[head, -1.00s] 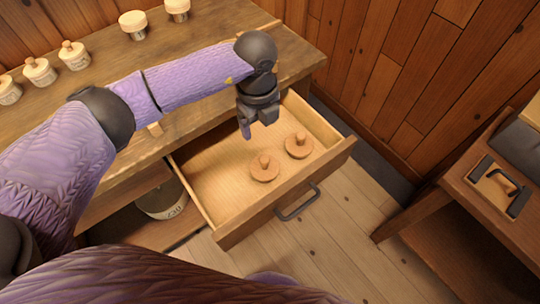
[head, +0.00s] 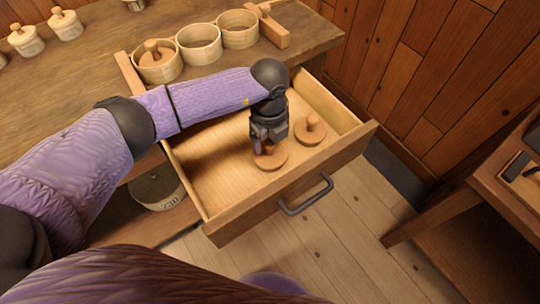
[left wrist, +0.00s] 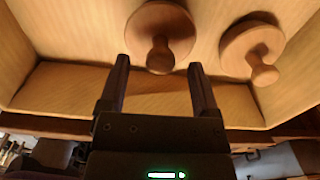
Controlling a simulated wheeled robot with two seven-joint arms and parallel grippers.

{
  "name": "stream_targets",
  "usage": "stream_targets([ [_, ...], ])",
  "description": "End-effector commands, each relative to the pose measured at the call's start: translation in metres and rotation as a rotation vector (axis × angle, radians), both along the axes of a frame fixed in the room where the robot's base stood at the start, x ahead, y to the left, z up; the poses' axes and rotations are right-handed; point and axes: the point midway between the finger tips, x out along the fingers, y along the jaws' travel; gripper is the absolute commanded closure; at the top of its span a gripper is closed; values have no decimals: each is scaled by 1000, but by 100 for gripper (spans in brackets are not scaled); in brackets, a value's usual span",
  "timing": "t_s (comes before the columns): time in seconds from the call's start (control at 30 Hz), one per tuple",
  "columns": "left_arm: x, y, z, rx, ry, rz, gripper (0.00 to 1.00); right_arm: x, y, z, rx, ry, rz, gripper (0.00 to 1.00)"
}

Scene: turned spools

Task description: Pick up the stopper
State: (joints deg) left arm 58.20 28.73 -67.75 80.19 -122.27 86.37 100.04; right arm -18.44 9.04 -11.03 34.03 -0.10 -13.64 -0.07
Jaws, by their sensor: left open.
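Two round wooden stoppers with knobs lie in the open drawer. The nearer stopper (head: 273,161) is partly hidden by my left gripper (head: 262,147), which points down over it. The other stopper (head: 311,131) lies to its right. In the left wrist view my gripper (left wrist: 159,66) is open, with the nearer stopper's knob (left wrist: 160,58) showing between the fingertips. Whether the fingers touch the knob cannot be told. The other stopper (left wrist: 253,45) is outside the right finger. My right gripper is not in view.
The drawer (head: 296,193) has raised walls around the stoppers and a dark handle (head: 306,195). Three round wooden rings or cups (head: 199,45) stand on the worktop behind, the left one holding a knobbed piece.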

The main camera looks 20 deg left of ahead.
Motion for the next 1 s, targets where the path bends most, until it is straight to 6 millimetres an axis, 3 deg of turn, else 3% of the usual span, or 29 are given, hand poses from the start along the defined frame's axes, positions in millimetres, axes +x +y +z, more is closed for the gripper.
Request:
stream_targets([
  [0.03,0,0,-19,1,6,1,20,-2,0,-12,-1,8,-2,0],
  [0.1,0,-1,-27,-1,5,1,20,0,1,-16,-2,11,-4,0],
  [0.3,0,0,-24,-1,1,0,22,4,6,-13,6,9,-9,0],
  [0.67,0,0,-24,-1,1,0,98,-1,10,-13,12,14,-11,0],
  [1.0,0,0,-22,-1,1,0,100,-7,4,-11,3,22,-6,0],
])
